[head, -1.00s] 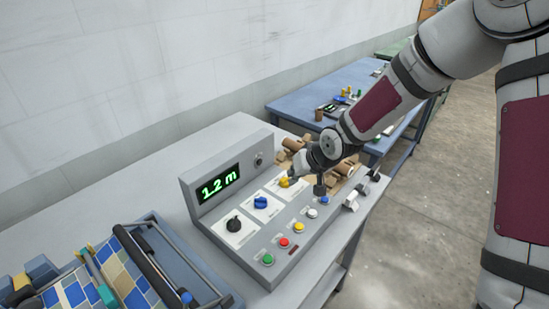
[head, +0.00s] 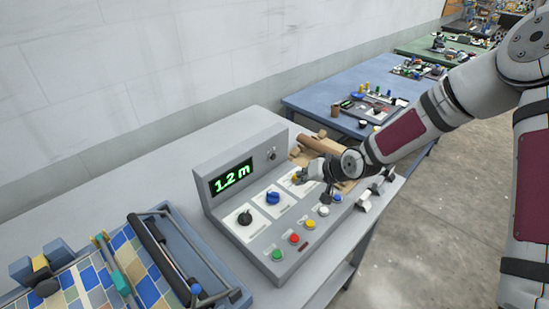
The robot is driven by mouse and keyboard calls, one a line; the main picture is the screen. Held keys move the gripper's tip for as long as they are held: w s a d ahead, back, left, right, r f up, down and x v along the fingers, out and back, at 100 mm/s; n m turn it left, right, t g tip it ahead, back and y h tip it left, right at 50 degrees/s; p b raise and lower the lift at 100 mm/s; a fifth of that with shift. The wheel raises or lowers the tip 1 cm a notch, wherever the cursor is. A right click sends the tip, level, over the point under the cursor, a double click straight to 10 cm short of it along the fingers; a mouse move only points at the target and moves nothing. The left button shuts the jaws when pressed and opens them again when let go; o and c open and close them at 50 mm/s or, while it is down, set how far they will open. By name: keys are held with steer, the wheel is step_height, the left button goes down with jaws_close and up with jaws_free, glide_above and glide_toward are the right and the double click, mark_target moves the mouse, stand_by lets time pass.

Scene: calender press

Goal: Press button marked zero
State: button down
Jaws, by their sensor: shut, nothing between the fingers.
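The grey control console (head: 225,222) stands on a table. Its display (head: 232,176) reads "1.2 m" in green. Along its front run a green button (head: 277,255), a red button (head: 294,238), a yellow button (head: 310,224), a white button (head: 323,211) and a blue button (head: 338,198). Their small labels are too blurred to read, so I cannot tell which is marked zero. My gripper (head: 326,196) is shut and empty, pointing down over the console's right part near the white and blue buttons. I cannot tell whether it touches anything.
A black knob (head: 244,218), a blue knob (head: 272,197) and a partly hidden yellow knob (head: 296,178) sit behind the buttons. A roller frame (head: 165,255) with patterned sheet stands at left. Cardboard tubes (head: 318,145) lie behind the console. A blue table (head: 330,96) stands farther back.

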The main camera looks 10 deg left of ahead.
mark_target(273, 157)
steer(key=w+a+b, duration=0.1)
steer(key=w+a, duration=0.1)
steer(key=w+a+b, duration=0.2)
steer(key=a, duration=0.1)
steer(key=shift+w+a+f, duration=0.1)
steer(key=shift+w+a, duration=0.15)
steer(key=shift+a, duration=0.05)
steer(key=shift+w+a, duration=0.35)
steer(key=shift+a, duration=0.15)
steer(key=shift+a, duration=0.1)
stand_by(0.9)
steer(key=shift+w+a+b, duration=0.2)
steer(key=shift+a+b, duration=0.05)
steer(key=shift+b, duration=0.1)
steer(key=shift+w+a, duration=0.25)
stand_by(0.8)
steer(key=shift+s+d, duration=0.5)
steer(key=shift+d, duration=0.1)
steer(key=shift+d+p, duration=0.1)
steer(key=shift+p, duration=0.2)
